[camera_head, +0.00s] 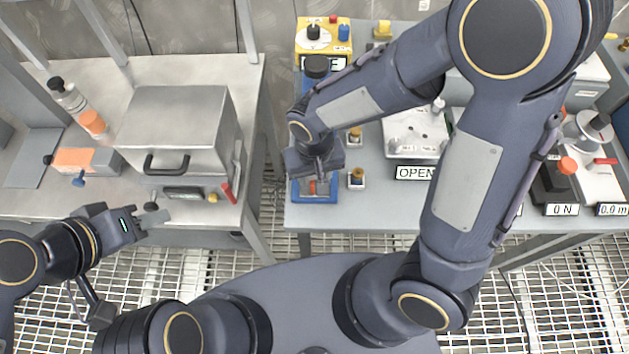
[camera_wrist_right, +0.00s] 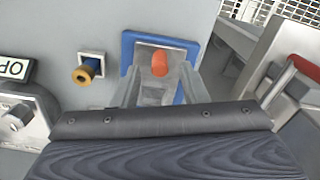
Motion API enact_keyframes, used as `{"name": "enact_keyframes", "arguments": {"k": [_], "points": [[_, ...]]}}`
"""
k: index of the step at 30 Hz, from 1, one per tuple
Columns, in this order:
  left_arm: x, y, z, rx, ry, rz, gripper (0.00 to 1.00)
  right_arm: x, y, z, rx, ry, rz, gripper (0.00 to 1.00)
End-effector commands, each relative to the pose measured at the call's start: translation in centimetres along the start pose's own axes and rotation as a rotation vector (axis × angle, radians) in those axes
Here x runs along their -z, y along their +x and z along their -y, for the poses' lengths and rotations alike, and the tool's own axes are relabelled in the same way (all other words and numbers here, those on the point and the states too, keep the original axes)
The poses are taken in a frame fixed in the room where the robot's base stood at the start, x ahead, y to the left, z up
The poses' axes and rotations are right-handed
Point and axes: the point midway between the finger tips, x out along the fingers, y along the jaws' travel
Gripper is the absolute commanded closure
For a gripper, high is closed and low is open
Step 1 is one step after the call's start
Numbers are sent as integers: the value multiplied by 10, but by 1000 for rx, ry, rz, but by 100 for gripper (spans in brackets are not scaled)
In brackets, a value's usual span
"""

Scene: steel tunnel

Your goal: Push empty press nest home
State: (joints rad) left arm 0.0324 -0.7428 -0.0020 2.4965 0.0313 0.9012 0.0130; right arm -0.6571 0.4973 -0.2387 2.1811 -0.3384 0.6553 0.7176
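The press (camera_head: 316,68) stands on the right-hand bench, with a black round top and blue parts. Its blue base (camera_head: 314,196) shows below my right gripper, with a small orange-red piece (camera_head: 313,186) on it. In the right wrist view a blue frame (camera_wrist_right: 129,48) surrounds a grey recess with the orange piece (camera_wrist_right: 159,63). My right gripper (camera_wrist_right: 162,88) points at it, fingers apart, with grey metal visible between them; contact cannot be told. Whether the grey part is the nest is unclear. My left gripper (camera_head: 155,215) hangs at the left bench's front edge, apart from the press.
An OPEN sign (camera_head: 416,173) is to the right. A gap separates the benches.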

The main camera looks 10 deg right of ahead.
Motion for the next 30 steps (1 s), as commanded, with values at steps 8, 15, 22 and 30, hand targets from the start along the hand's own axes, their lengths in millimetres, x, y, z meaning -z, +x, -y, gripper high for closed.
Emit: {"name": "enact_keyframes", "arguments": {"k": [8, 15, 22, 30], "points": [[-1, 1, 1, 0, 0, 0, 61, 0, 28, 0, 0, 0, 1, 61], [-1, 1, 1, 0, 0, 0, 61, 0, 30, 0, 1, 0, 0, 61], [-1, 1, 1, 0, 0, 0, 61, 0, 30, 0, 1, 0, 0, 86], [-1, 1, 0, 0, 0, 0, 61, 0, 30, 0, 1, 0, 0, 100]]}}
